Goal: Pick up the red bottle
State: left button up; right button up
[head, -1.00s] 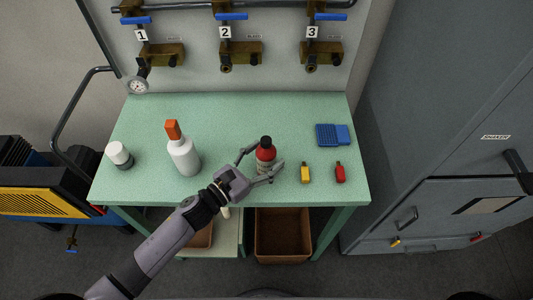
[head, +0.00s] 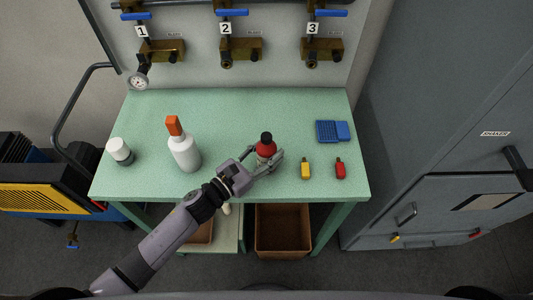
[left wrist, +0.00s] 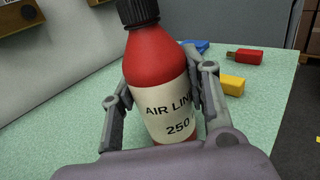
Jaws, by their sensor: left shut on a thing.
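The red bottle (head: 266,146) has a black cap and a cream label; it stands near the front middle of the green table. In the left wrist view the red bottle (left wrist: 158,68) fills the middle, its label reading "AIR LIN" and "250", and it looks slightly tilted in that picture. My left gripper (head: 263,163) is shut on the bottle, with one finger on each side; its fingers also show in the left wrist view (left wrist: 160,97). The lower part of the bottle is hidden by the gripper. My right gripper is not in view.
On the green table (head: 230,115) stand a white bottle with orange top (head: 184,152) and a white-capped jar (head: 119,151) at left. Valves line the back panel.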

pick_arm(q)
jog(key=c, duration=0.4)
